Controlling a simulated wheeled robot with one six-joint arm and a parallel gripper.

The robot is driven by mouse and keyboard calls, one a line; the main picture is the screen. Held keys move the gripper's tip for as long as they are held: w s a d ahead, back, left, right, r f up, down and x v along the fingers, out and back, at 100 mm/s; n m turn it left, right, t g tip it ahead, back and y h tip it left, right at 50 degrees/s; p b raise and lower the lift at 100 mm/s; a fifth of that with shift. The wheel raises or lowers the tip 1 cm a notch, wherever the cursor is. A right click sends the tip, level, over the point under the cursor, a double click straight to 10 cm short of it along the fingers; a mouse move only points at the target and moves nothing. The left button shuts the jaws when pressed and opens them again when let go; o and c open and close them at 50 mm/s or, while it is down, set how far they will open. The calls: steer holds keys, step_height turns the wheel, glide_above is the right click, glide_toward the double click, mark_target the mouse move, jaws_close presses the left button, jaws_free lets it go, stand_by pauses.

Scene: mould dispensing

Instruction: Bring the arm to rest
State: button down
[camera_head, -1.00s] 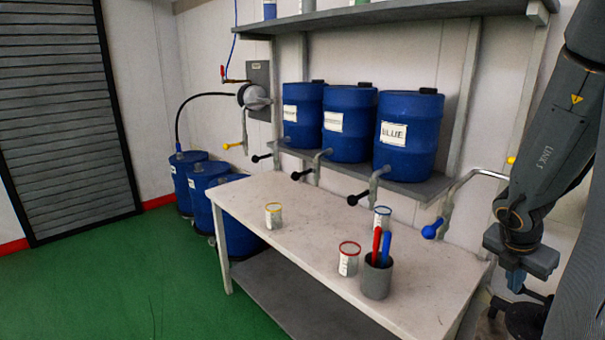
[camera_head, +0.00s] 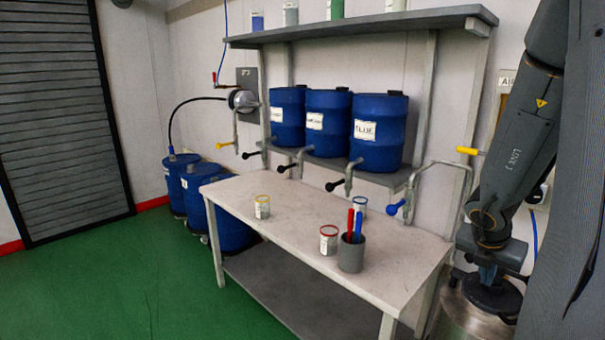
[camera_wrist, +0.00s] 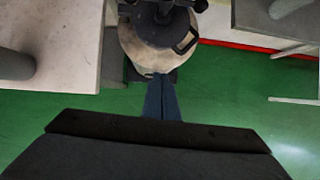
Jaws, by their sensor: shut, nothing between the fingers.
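My arm is folded down at the right side of the head view. In the wrist view my gripper (camera_wrist: 161,82) points away from the camera, with its two dark fingers together and nothing between them. It hangs above the green floor, in front of a metal vessel with a dark top (camera_wrist: 150,50). I cannot tell its exact distance from the vessel. In the head view the fingertips are hard to make out among the dark parts near the vessel (camera_head: 465,315).
Blue drums (camera_head: 377,135) stand on a shelf behind. Green floor (camera_head: 110,270) is clear at left.

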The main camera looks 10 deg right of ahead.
steer(key=w+a+r+n+t+y, duration=0.15)
steer(key=w+a+n, duration=0.25)
steer(key=a+n, duration=0.6)
steer(key=w+a+r+n+t+y, duration=0.15)
steer(key=w+a+n, duration=0.25)
steer(key=a+n, duration=0.65)
steer(key=s+a+f+n+g+y, duration=0.1)
steer(key=s+a+n, duration=0.5)
steer(key=n, duration=0.7)
steer(key=s+a+f+n+g+y, duration=0.1)
steer(key=s+a+n, duration=0.5)
steer(key=n, duration=0.8)
steer(key=shift+s+a+f+g, duration=0.35)
steer(key=shift+a+f+g, duration=0.15)
steer(key=shift+g, duration=0.6)
steer(key=shift+d, duration=0.1)
